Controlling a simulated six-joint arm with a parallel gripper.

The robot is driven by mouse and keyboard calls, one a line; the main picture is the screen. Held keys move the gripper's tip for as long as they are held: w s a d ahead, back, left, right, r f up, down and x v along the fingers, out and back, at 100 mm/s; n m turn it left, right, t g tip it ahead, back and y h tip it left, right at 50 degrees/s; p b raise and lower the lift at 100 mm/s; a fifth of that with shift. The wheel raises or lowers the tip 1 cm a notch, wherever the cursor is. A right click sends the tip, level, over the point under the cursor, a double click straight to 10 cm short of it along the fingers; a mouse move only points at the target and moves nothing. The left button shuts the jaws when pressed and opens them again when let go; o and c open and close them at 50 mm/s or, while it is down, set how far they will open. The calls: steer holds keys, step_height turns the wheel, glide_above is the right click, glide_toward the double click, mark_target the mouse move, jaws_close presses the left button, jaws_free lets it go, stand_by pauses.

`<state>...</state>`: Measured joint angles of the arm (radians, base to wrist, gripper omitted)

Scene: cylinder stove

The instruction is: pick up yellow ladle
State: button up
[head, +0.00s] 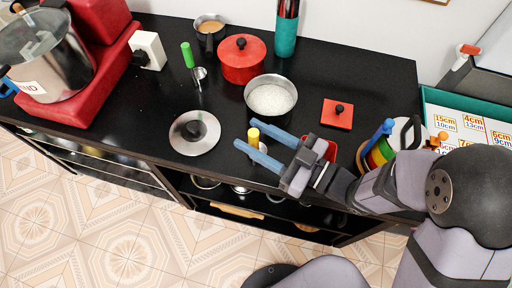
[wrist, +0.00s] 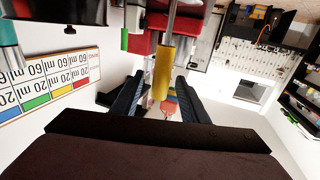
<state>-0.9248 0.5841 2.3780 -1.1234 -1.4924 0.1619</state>
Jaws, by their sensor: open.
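The yellow ladle (head: 253,137) stands near the front edge of the black counter, its yellow handle upward. In the wrist view its yellow handle (wrist: 162,72) lies between my two fingers, with the grey shaft running up out of the picture. My gripper (head: 252,134) reaches in from the right, its blue fingers spread on either side of the handle. It also shows in the wrist view (wrist: 158,84), open, with the fingers apart from the handle. The ladle's lower part is partly hidden by a finger in the head view.
A pot of white grains (head: 270,99) stands just behind my gripper, and a round lid (head: 195,133) lies to its left. A red pot (head: 242,60) and a green-handled utensil (head: 188,56) stand further back. A red square lid (head: 338,114) lies to the right.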

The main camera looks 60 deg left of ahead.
steer(key=p+x, duration=0.1)
steer(key=x, duration=0.3)
steer(key=shift+s+a, duration=0.2)
steer(key=shift+a, duration=0.1)
jaws_close()
